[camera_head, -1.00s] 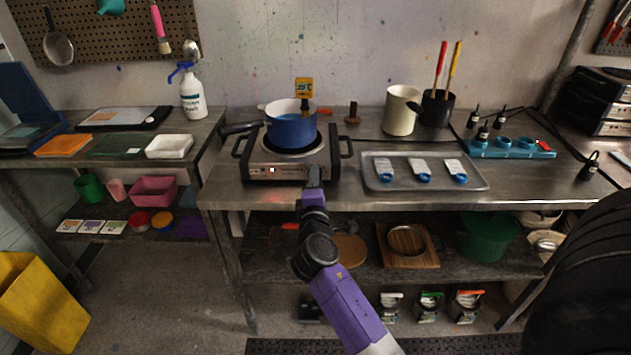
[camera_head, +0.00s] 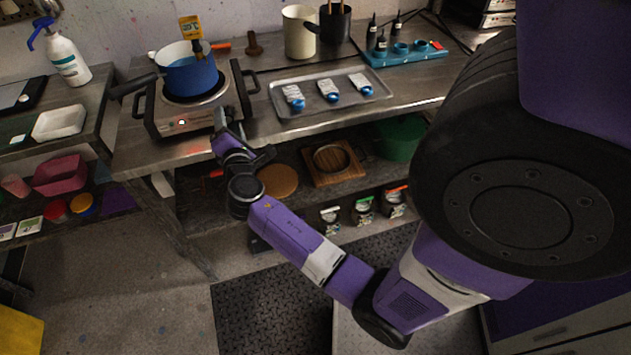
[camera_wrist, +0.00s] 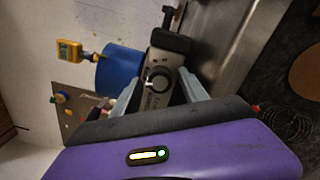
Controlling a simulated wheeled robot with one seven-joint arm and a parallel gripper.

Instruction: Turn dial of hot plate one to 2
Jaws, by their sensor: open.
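The hot plate (camera_head: 160,128) is a silver unit with black side handles and a small red light on its front panel. A blue pot (camera_head: 190,76) stands on its burner. My gripper (camera_head: 220,117) is at the right part of the front panel and hides the dial in the head view. In the wrist view the round dial (camera_wrist: 157,79), dark with a pale mark, shows between the two grey fingers of my gripper (camera_wrist: 157,90). The fingers are apart, one to each side of the dial. I cannot tell whether they touch it, nor read its setting.
A yellow thermometer (camera_head: 190,27) rises from the pot. A metal tray (camera_head: 300,104) with several blue-tipped items lies to the right on the bench. A lower shelf with a wooden board (camera_head: 333,178) is under the bench.

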